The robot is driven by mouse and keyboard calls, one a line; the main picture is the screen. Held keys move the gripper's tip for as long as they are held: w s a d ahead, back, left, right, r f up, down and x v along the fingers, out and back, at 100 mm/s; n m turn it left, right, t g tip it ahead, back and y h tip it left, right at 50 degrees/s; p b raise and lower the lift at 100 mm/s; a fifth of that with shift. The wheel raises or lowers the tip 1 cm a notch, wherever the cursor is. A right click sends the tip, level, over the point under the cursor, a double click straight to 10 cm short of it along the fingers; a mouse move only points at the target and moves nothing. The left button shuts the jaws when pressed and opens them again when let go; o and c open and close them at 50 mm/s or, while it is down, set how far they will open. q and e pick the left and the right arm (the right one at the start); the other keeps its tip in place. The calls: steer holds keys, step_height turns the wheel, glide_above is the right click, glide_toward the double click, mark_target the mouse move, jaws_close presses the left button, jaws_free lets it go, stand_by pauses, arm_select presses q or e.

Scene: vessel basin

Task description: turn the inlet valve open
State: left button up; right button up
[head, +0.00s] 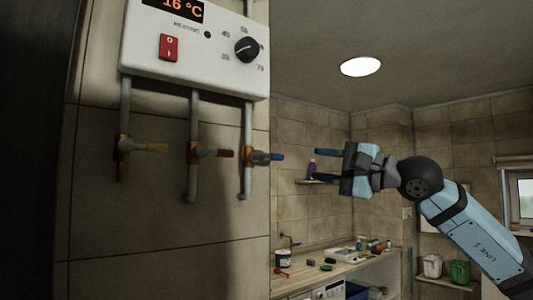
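A white water heater (200,65) hangs on the tiled wall, with pipes running down from it. Three valves sit on the pipes: one with a yellow handle (157,148), one with a red handle (221,153) and one with a blue handle (270,157). All three handles point right, crosswise to their vertical pipes. No label shows which is the inlet valve. My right gripper (325,165) is open and empty, its fingers pointing left, to the right of the blue handle and apart from it. My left gripper is out of view.
The heater has a display reading 16 °C, a red switch (168,47) and a black knob (247,49). A wooden counter (340,272) with small items stands below right. A small shelf (308,181) holds a purple bottle (312,168) behind my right gripper.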

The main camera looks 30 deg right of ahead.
mark_target(274, 157)
steer(key=p+x, duration=0.4)
steer(key=x, duration=0.6)
steer(key=shift+w+a+r, duration=0.1)
steer(key=shift+a+r, duration=0.05)
steer(key=shift+r, duration=0.05)
steer(key=shift+p+x, duration=0.35)
steer(key=shift+x, duration=0.4)
steer(key=shift+f, duration=0.15)
jaws_close()
